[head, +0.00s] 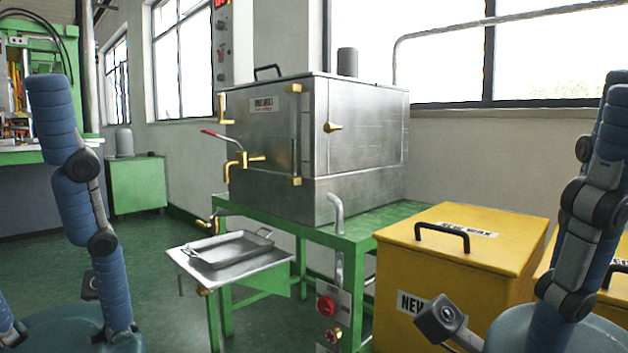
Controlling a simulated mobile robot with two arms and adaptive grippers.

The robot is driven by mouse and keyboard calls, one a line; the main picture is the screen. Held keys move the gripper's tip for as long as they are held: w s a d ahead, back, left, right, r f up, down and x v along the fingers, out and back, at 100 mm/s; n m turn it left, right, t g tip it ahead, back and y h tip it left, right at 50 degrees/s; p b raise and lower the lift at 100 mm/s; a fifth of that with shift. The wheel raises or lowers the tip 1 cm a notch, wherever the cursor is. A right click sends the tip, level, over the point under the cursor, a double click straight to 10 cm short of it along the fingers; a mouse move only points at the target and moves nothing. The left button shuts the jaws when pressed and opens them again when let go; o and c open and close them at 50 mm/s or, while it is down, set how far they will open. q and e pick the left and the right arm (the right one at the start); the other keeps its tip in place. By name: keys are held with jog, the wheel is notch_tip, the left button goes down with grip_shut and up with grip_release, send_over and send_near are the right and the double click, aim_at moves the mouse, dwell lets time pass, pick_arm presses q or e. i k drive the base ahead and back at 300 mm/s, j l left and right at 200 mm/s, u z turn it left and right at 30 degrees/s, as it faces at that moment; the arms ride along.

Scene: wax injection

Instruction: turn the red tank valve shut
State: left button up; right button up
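The steel wax tank (360,140) stands on a green table at the middle of the head view. A valve with a red lever handle (221,137) and brass body (243,160) sits on the tank's left face. The red lever slants up and to the left, away from the tank. My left arm, with blue padding, rises at the left edge and is well apart from the valve. Neither gripper's fingers show, and nothing of mine touches the valve.
A metal tray (232,250) with handles rests on a small shelf (185,262) below the valve. A control box with a red button (326,305) hangs at the green table's front (345,242). A yellow box (470,250) stands to the right. Green floor (150,245) is open at left.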

aim_at(326, 305)
jog(key=j+z, duration=0.2)
jog(key=z, duration=0.25)
jog(key=i+j+z, duration=0.1)
jog(key=z, duration=0.35)
jog(key=j+z, duration=0.3)
jog(key=z, duration=0.15)
